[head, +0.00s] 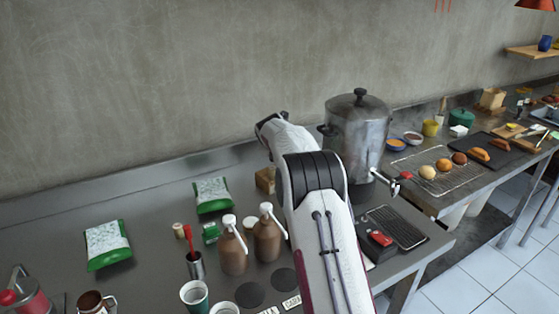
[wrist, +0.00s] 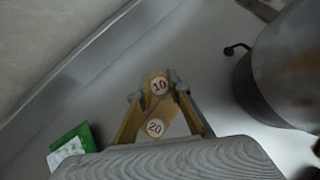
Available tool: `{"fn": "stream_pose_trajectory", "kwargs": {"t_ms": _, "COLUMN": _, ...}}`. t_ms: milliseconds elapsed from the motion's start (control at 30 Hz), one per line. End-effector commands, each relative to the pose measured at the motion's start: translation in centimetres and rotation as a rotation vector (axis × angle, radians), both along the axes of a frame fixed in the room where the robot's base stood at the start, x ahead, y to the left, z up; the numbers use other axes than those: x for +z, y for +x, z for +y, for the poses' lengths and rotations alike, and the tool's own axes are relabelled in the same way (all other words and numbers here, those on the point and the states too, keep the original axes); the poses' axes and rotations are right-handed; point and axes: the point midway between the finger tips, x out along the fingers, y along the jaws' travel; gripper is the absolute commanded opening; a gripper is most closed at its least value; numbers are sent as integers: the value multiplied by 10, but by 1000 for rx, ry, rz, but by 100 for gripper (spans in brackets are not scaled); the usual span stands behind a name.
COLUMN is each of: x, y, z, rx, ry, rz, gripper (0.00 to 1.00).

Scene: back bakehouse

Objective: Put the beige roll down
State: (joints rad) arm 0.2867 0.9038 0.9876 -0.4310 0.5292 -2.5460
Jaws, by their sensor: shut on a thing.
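A second pale round end (wrist: 155,127) marked "20" shows lower down between the fingers. I cannot tell how it is supported. A small beige cylinder (head: 178,230) stands on the steel counter (head: 150,195), left of the bottles. A brown wooden block or box (head: 265,180) shows partly beside my arm.
A large steel urn (head: 358,125) stands right of my arm, and its side shows in the wrist view (wrist: 285,70). Two brown pump bottles (head: 232,247) and green-white packs (head: 212,194) stand left. The back left counter is clear.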

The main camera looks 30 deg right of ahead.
Motion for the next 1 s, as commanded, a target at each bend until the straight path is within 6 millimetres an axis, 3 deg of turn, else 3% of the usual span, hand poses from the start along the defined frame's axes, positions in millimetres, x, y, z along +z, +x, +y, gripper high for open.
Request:
{"fn": "stream_pose_trajectory", "kwargs": {"t_ms": 167, "x": -14, "y": 0, "z": 0, "rx": 1, "ry": 1, "rz": 0, "gripper": 0}}
{"fn": "stream_pose_trajectory", "kwargs": {"t_ms": 667, "x": -19, "y": 0, "z": 0, "rx": 0, "ry": -1, "rz": -1, "gripper": 0}}
{"fn": "stream_pose_trajectory", "kwargs": {"t_ms": 700, "x": -19, "y": 0, "z": 0, "rx": 0, "ry": 0, "rz": 0, "gripper": 28}}
{"fn": "stream_pose_trajectory", "kwargs": {"t_ms": 733, "x": -19, "y": 0, "z": 0, "rx": 0, "ry": 0, "rz": 0, "gripper": 35}}
{"fn": "stream_pose_trajectory", "kwargs": {"t_ms": 1000, "x": -19, "y": 0, "z": 0, "rx": 0, "ry": 0, "rz": 0, "gripper": 35}}
